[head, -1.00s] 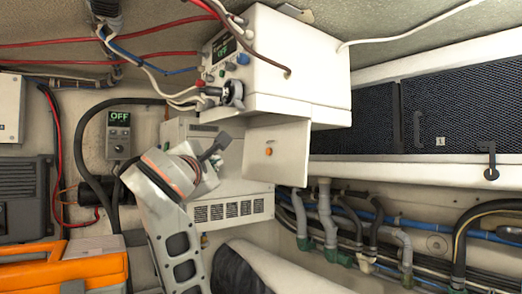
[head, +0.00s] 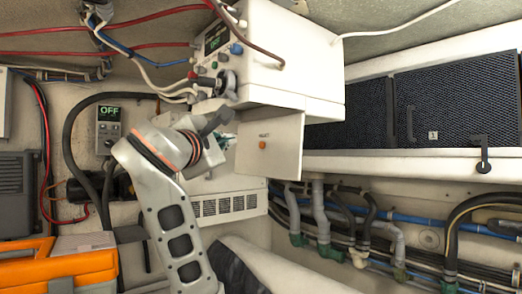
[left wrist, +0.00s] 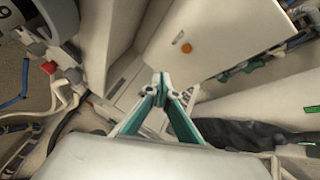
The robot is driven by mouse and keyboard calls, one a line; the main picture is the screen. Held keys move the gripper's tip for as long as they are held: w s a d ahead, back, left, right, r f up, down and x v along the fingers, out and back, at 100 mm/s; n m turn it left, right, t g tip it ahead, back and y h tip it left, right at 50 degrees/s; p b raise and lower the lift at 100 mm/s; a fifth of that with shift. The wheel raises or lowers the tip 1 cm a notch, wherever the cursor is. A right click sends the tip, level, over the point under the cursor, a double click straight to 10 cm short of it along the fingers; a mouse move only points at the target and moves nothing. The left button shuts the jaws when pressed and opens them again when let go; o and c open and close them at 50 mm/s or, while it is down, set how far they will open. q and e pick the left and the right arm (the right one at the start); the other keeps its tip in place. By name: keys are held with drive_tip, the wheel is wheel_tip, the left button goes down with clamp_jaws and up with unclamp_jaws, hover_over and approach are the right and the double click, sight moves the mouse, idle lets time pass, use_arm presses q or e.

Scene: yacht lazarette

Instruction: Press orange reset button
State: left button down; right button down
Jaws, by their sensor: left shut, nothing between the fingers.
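The orange button (head: 262,145) is a small round knob on a pale flat panel (head: 284,155) that hangs below the white box, with small dark lettering above it. My left gripper (head: 230,141) is just left of the panel, shut and empty, apart from the button. In the left wrist view the button (left wrist: 187,48) shows above and right of the closed fingertips (left wrist: 160,82), on the tilted panel (left wrist: 215,35). The wrist hides part of the left gripper in the head view. My right gripper is in neither view.
A white box (head: 300,70) with knobs and cables juts out above the panel. A grey display reading OFF (head: 109,125) is on the left wall. An orange case (head: 60,268) sits at lower left. Pipes and hoses (head: 325,225) run below right.

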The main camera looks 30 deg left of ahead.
sight(259, 143)
use_arm(q)
drive_tip(key=shift+w+d+f+b, duration=0.1)
drive_tip(key=shift+w+d+b, duration=0.25)
drive_tip(key=shift+w, duration=0.55)
drive_tip(key=shift+w+d+f+b, duration=0.15)
drive_tip(key=shift+w+d, duration=0.25)
drive_tip(key=shift+w, duration=0.55)
drive_tip(key=shift+w+d+f+b, duration=0.1)
drive_tip(key=shift+w+d+b, duration=0.3)
drive_tip(key=shift+w, duration=0.5)
drive_tip(key=shift+w, duration=0.1)
drive_tip(key=shift+w+d, duration=0.15)
drive_tip(key=shift+w, duration=0.15)
drive_tip(key=shift+w+d, duration=0.25)
drive_tip(key=shift+w, duration=0.25)
idle(0.4)
drive_tip(key=shift+s+a+p, duration=0.15)
drive_tip(key=shift+s+a, duration=0.05)
drive_tip(key=shift+s, duration=0.25)
drive_tip(key=shift+s+a+p, duration=0.15)
drive_tip(key=shift+s+a, duration=0.05)
drive_tip(key=shift+s, duration=0.25)
